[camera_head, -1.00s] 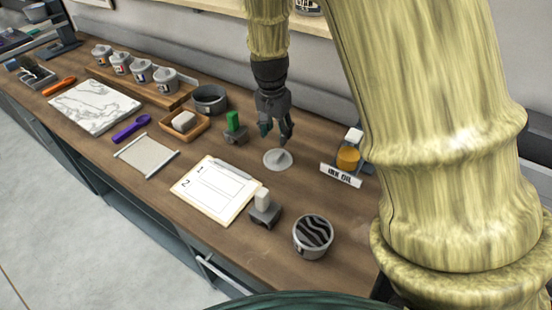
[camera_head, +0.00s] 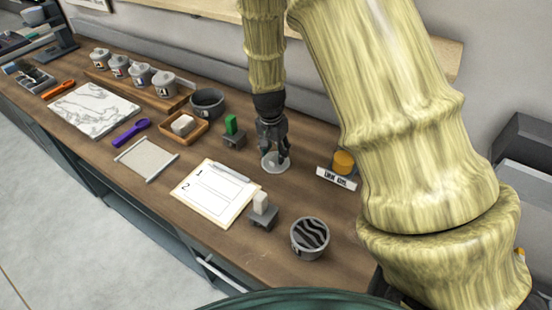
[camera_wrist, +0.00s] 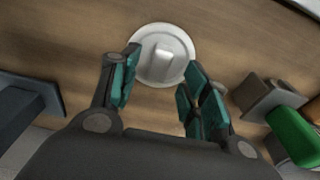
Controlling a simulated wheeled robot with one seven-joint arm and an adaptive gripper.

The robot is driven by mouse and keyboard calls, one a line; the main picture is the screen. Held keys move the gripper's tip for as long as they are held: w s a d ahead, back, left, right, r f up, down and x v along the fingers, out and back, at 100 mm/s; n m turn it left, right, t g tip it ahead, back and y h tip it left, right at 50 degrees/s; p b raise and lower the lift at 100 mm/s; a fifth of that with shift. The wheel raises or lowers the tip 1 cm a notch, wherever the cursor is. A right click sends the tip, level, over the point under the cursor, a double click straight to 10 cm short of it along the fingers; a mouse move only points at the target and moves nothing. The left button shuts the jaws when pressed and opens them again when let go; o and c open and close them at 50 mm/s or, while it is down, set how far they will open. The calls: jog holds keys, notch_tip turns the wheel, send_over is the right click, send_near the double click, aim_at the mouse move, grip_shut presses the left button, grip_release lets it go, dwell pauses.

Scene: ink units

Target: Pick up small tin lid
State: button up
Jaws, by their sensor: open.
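The small tin lid (camera_head: 269,164) is a pale grey disc with a raised grip on top. It lies flat on the wooden counter, right of the clipboard.
Near the lid are a green block on a grey stand (camera_head: 232,130), a white block on a grey stand (camera_head: 262,208), an ink oil sign (camera_head: 337,178) and a clipboard (camera_head: 205,207). A striped tin (camera_head: 298,246) stands at the front. Several lidded pots stand at the back left.

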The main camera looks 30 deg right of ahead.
aim_at(276, 160)
jog(key=shift+w+d+f+p, duration=0.15)
jog(key=shift+f+p, duration=0.2)
jog(key=shift+f, duration=1.05)
grip_shut()
